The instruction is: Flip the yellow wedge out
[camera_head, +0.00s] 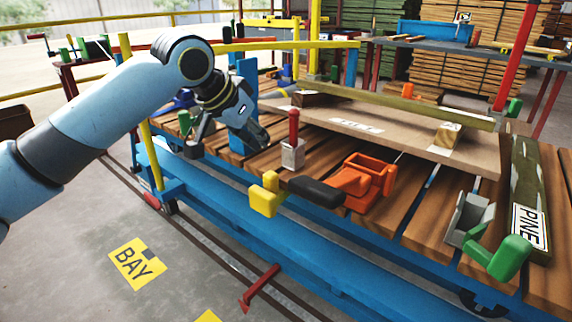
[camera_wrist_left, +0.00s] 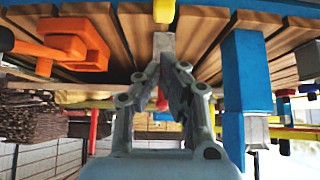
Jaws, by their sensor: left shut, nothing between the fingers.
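The yellow piece (camera_head: 264,195), which I take to be the wedge, is a small blocky shape at the front edge of the slatted cart (camera_head: 384,218). A bit of it also shows at the top of the left wrist view (camera_wrist_left: 164,10). A grey block (camera_head: 292,155) with an upright red handle (camera_head: 293,125) stands just behind it. My left gripper (camera_head: 256,138) is shut and empty, above the slats to the left of the grey block and apart from the yellow piece. In the left wrist view its fingers (camera_wrist_left: 168,72) partly hide the grey block. My right gripper is not in view.
An orange clamp (camera_head: 366,180) with a black handle (camera_head: 316,191) lies right of the yellow piece. A blue post (camera_head: 247,75) rises behind my gripper. A wide board (camera_head: 400,128) lies behind. A grey bracket (camera_head: 468,215) with a green handle (camera_head: 510,258) sits at the right.

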